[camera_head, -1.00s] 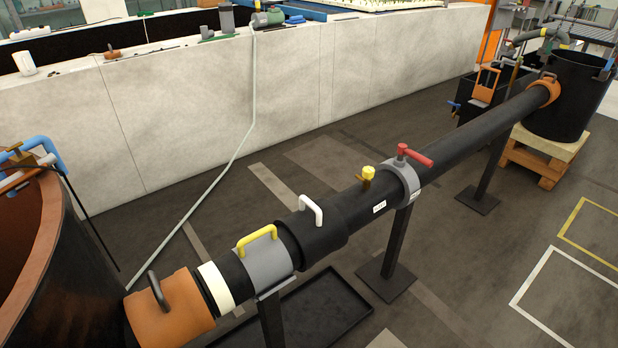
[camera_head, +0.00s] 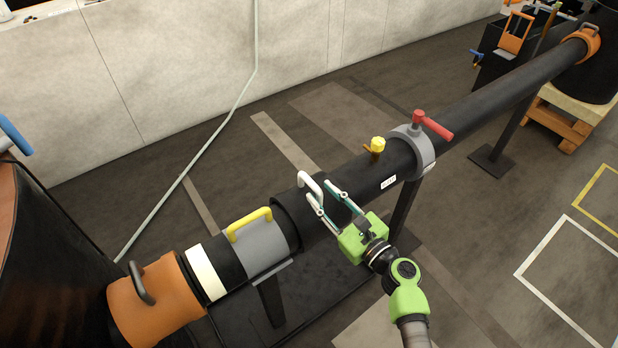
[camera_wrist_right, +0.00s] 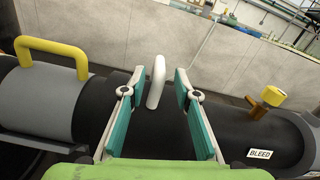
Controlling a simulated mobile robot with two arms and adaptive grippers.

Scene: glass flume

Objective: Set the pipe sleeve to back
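A wide black pipe sleeve (camera_head: 288,222) with a white handle (camera_head: 303,179) sits around the long black pipe (camera_head: 505,95). The handle stands up from the sleeve and also shows in the right wrist view (camera_wrist_right: 156,80). My right gripper (camera_head: 321,191) reaches in from the lower right, over the sleeve. In the right wrist view its two teal fingers (camera_wrist_right: 157,88) are apart, with the white handle between their tips and no finger visibly pressed on it. My left gripper is not in view.
A grey section with a yellow handle (camera_head: 250,223) lies left of the sleeve. A brown collar (camera_head: 160,302) is at the pipe's near end. A yellow-capped bleed valve (camera_head: 377,147) and a grey clamp with a red lever (camera_head: 431,124) stand to the right.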

